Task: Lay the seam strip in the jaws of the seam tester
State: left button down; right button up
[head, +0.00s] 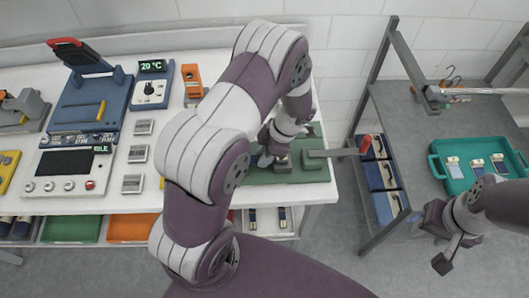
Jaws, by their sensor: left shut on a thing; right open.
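A green-based device (312,172) with a grey clamp block stands at the right end of the white bench. I take it to be the seam tester. A bar with a red grip (366,143) sticks out to its right. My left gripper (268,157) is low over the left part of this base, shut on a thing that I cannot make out. I cannot tell whether that thing touches the jaws. The seam strip does not show clearly. My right gripper (448,250) is open and empty above the floor at the lower right.
A blue machine with a red handle (85,95), a dial box reading 20 °C (151,85), an orange device (192,82) and small grey plates stand on the bench (110,205). A teal tray (450,185) with several packets is at the right. My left arm covers the bench's middle.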

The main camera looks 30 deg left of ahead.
pick_arm(q)
jog(key=c, duration=0.9)
grip_release()
jog(key=shift+o, duration=0.5)
jog(key=shift+s, duration=0.1)
jog(key=shift+r+p, duration=0.2)
jog(key=shift+p, duration=0.15)
jog(key=b+v, duration=0.2)
jog(key=v, duration=0.5)
jog(key=shift+d+r, duration=0.15)
jog(key=shift+d, duration=0.05)
jog(key=s+d+r+m+t+h+p, duration=0.1)
jog(key=s+r+m, duration=0.3)
jog(key=m, duration=0.8)
jog(key=s+d+r+m+t+h+p, duration=0.1)
jog(key=s+r+m, duration=0.3)
jog(key=m, duration=0.8)
jog(key=shift+s+d+r+t+h+p, duration=0.35)
jog(key=shift+s+t+h, duration=0.55)
jog(key=shift+s, duration=0.2)
